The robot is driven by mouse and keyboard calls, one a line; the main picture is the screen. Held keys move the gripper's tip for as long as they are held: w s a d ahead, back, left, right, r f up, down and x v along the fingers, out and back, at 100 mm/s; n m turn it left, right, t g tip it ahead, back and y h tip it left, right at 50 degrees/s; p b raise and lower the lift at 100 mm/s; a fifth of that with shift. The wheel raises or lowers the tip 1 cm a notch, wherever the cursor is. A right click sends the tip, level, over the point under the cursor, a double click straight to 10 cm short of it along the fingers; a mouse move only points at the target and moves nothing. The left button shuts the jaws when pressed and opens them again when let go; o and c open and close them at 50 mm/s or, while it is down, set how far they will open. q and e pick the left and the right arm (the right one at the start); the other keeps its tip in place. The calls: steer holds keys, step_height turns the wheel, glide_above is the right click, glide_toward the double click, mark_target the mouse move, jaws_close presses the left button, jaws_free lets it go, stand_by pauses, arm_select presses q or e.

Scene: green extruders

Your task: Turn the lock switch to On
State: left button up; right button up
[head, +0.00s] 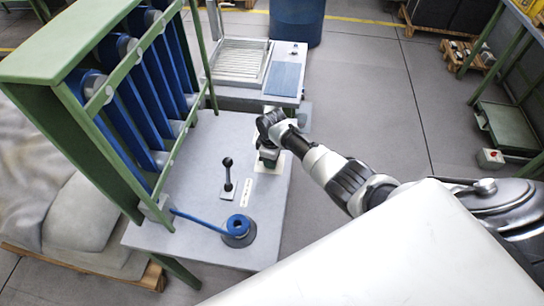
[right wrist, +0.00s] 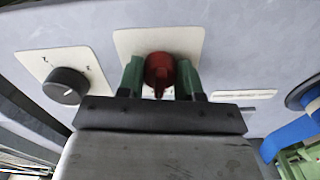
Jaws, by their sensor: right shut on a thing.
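A red rotary switch (right wrist: 159,72) on a white plate (right wrist: 128,42) shows in the right wrist view, with its pointed end toward the bottom of the picture. My right gripper (right wrist: 160,80) has its green fingers on either side of the switch, shut on it. In the head view my right gripper (head: 268,150) is over the far right part of the grey panel, and it hides the switch there. I cannot read any On marking. My left gripper is not in view.
A black knob (right wrist: 65,86) on its own white plate sits left of the red switch. In the head view, a black lever (head: 228,174) and a blue-handled hub (head: 238,229) stand on the panel (head: 195,205). A green frame (head: 70,45) with blue parts rises at left.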

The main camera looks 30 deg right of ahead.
steer(key=shift+n, duration=0.7)
steer(key=o, duration=0.9)
step_height(320, 180, up, 11)
steer(key=shift+f, duration=0.1)
stand_by(0.4)
